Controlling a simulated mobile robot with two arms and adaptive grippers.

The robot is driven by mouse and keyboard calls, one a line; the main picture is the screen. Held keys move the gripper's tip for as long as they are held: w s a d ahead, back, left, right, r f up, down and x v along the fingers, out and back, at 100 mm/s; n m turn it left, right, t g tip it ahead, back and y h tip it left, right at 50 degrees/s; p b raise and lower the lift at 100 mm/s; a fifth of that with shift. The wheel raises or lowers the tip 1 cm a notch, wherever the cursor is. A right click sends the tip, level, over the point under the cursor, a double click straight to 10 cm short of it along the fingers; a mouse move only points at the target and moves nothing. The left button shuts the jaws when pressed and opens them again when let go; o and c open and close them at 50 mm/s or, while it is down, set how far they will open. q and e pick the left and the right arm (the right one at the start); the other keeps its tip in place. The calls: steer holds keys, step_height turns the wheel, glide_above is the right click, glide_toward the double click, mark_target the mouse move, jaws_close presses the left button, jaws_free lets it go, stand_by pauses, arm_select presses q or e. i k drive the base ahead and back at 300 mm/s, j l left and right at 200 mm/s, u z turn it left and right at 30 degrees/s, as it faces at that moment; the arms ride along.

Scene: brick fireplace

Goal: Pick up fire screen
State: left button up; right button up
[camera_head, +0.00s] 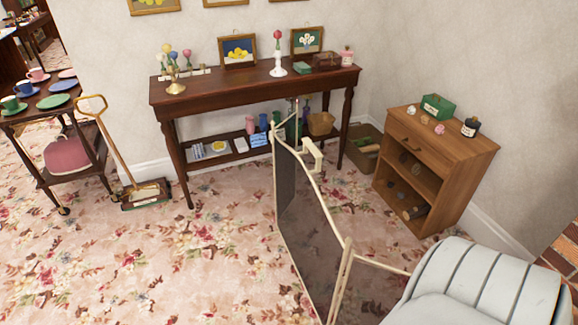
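The fire screen (300,210) stands upright on the carpet in the middle of the head view. It has dark see-through mesh panels in a cream frame, and its panels are angled to each other. A cream handle-like piece (312,155) shows near its far top edge. Its near end runs to the bottom of the picture, and a pale ribbed shape hides part of it at the lower right. Neither my left nor my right gripper is in view.
A dark console table (255,85) stands behind the screen, with a wooden cabinet (435,165) to its right. A trolley (55,115) and a carpet sweeper (145,193) are at left. Brick (572,232) shows at the right edge. Flowered carpet (170,265) is open at lower left.

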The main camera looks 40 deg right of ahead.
mark_target(319, 254)
steer(key=i, duration=1.85)
steer(key=i+z, duration=0.2)
steer(key=z, duration=0.3)
steer(key=i+j+z, duration=0.1)
steer(key=z, duration=0.35)
steer(key=i+j+z, duration=0.15)
steer(key=z, duration=2.25)
steer(key=k+l+z, duration=0.2)
steer(key=k, duration=0.35)
steer(key=k+z, duration=0.15)
steer(key=k, duration=0.45)
